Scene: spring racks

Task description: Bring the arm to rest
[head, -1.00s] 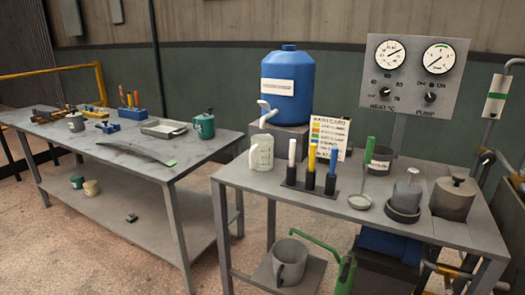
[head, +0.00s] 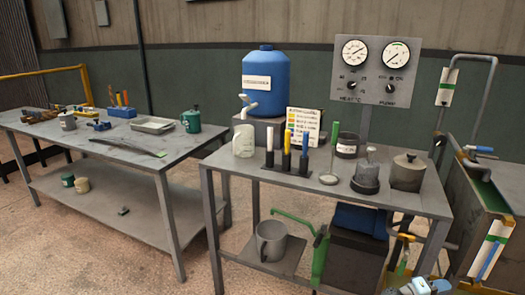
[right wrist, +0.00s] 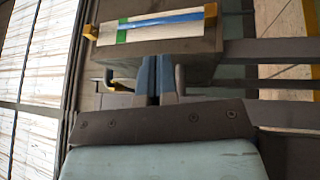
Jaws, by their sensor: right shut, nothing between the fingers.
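My right gripper (right wrist: 155,78) shows in the right wrist view with its two dark fingers together and nothing between them. In the head view a pale and blue piece, which looks like part of my right arm, shows at the bottom right edge, low beside the near bench (head: 330,183). My left gripper is in no view.
The near bench holds a blue tank (head: 265,82), a rack of coloured-top tubes (head: 286,172), pots and a gauge panel (head: 375,70). A metal frame with pipes and a trough (head: 490,185) stands at the right. A second table (head: 90,150) is at left, with bare floor in front.

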